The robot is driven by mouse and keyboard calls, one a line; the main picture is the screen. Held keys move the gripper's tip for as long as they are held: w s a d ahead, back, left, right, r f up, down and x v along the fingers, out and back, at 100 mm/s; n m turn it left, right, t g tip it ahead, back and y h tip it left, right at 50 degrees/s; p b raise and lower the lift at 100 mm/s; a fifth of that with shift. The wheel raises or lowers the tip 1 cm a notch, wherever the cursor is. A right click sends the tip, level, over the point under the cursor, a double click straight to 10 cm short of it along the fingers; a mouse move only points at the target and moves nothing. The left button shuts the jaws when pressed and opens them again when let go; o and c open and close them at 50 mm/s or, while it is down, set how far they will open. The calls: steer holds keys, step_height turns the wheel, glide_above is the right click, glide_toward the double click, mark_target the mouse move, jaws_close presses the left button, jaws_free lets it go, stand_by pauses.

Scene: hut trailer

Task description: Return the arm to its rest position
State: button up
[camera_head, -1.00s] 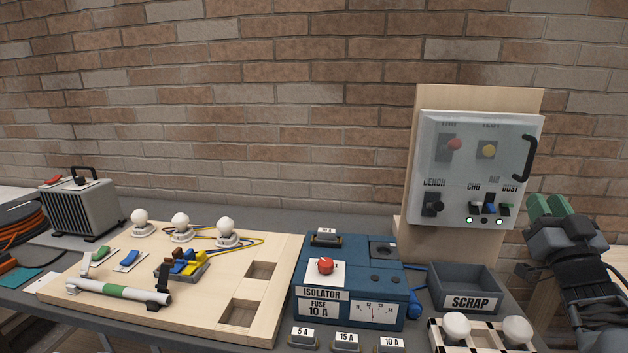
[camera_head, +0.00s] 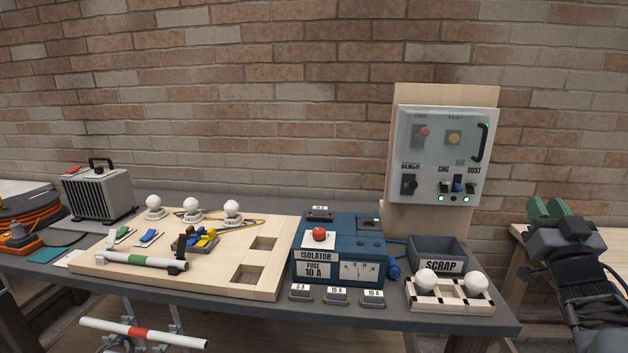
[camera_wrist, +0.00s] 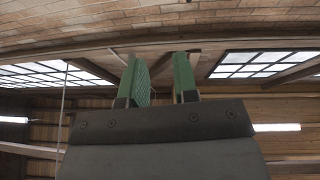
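My gripper (camera_head: 548,208) is at the right of the head view, raised beside the bench and clear of everything on it. Its green finger pads point up. In the wrist view the two green fingers of my gripper (camera_wrist: 160,78) stand apart with an empty gap between them. Behind them are the ceiling, skylights and brick wall. My gripper touches nothing.
The bench (camera_head: 240,304) spans the left and middle, with a wooden board (camera_head: 215,282), blue isolator box (camera_head: 340,240), scrap bin (camera_head: 440,265) and bulb rack (camera_head: 450,308). A control panel (camera_head: 443,155) stands at the back. Another wooden table (camera_head: 518,275) is behind my arm.

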steer(key=s+d+f+m+g+h, duration=0.1)
steer(key=d+f+m+g+h, duration=0.35)
steer(key=f+g, duration=0.4)
steer(key=s+a+f+g+y+p, duration=0.2)
steer(key=s+a+f+g+p, duration=0.1)
steer(key=a+f+g, duration=0.4)
steer(key=s+a+n+g+y+p, duration=0.1)
steer(key=s+a+n+y+p, duration=0.2)
steer(key=a, duration=0.9)
steer(key=s+a+n+g+y+p, duration=0.2)
steer(key=s+a+n+y+p, duration=0.1)
steer(key=a, duration=0.9)
steer(key=shift+s+f+n+y+p, duration=0.45)
steer(key=shift+s+y, duration=0.3)
steer(key=shift+s, duration=0.35)
steer(key=shift+o, duration=0.4)
steer(key=shift+g, duration=0.25)
